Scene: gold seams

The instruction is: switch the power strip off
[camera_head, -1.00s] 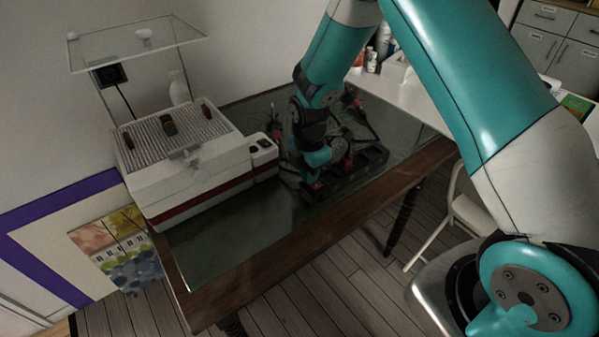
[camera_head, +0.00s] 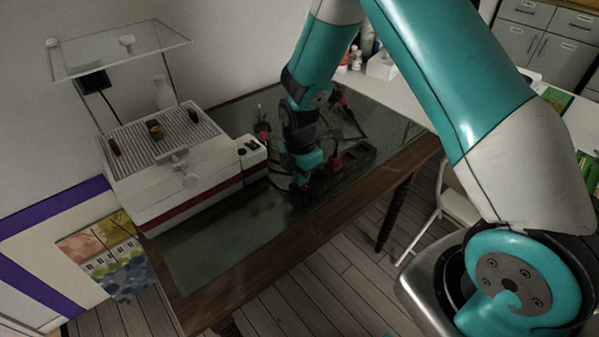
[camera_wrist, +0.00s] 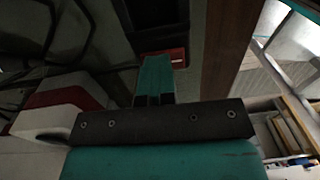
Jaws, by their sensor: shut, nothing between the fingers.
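The black power strip (camera_head: 357,160) lies on the dark green table top, partly hidden behind my arm and gripper in the head view. In the wrist view the strip (camera_wrist: 150,14) runs up from the fingertips, and a red switch (camera_wrist: 179,57) shows at its near end. My gripper (camera_head: 303,186) is shut and empty, pointing down at the strip's near left end. In the wrist view its teal fingers (camera_wrist: 155,62) overlap the left part of the red switch. I cannot tell whether they touch it, or which way the switch is tilted.
A white machine (camera_head: 170,170) with a red stripe and raised clear lid stands left of the gripper. Plugs and dark cables lie around the strip. The wooden table edge (camera_head: 290,243) is at the front. A white folding chair (camera_head: 455,205) stands to the right.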

